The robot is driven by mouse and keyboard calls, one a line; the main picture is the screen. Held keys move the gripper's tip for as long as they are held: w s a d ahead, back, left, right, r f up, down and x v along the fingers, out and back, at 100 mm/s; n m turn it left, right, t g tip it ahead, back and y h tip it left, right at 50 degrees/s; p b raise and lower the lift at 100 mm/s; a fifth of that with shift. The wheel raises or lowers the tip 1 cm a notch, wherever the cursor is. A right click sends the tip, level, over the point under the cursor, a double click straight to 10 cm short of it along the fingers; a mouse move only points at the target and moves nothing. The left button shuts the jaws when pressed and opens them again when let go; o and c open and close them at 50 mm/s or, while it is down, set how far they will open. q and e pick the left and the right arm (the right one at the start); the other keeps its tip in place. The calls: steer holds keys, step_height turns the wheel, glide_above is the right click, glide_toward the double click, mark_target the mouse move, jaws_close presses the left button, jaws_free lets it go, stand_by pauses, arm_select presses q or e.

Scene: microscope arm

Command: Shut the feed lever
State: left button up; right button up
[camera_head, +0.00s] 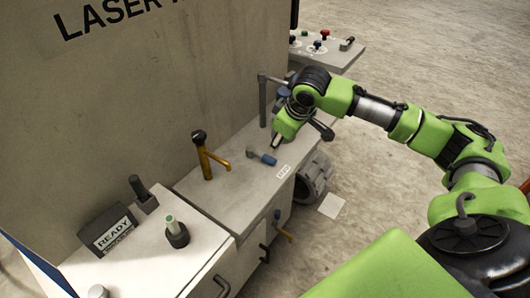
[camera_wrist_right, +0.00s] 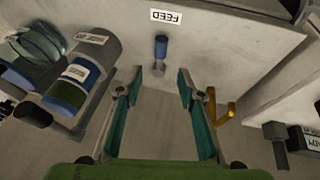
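The feed lever (camera_head: 262,158) has a blue grip and a grey end, and lies low on the light grey machine top. It stands beside a white label that reads FEED in the right wrist view. The lever also shows in the right wrist view (camera_wrist_right: 161,48), ahead of and between my fingertips, not touched as far as I can see. My right gripper (camera_wrist_right: 160,78) is open and empty. In the head view my right gripper (camera_head: 275,143) hangs above and slightly right of the lever, partly hidden by its own wrist. My left gripper is not in view.
A yellow lever with a black knob (camera_head: 208,160) stands left of the feed lever. A grey post (camera_head: 263,100) rises behind it. A READY display (camera_head: 112,236) and a green-topped knob (camera_head: 175,232) are at the lower left. Blue-banded cylinders (camera_wrist_right: 85,70) lie left in the wrist view.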

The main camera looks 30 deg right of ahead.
glide_toward(269, 158)
steer(key=f, duration=0.1)
steer(key=x, duration=0.6)
steer(key=shift+w+f, duration=0.55)
steer(key=shift+f, duration=0.3)
steer(key=shift+w+f, duration=0.1)
steer(key=shift+f, duration=0.05)
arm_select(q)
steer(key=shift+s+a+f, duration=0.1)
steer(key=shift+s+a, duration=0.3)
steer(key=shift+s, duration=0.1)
arm_select(e)
steer(key=shift+c, duration=0.2)
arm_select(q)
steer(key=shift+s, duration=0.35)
arm_select(e)
jaws_close()
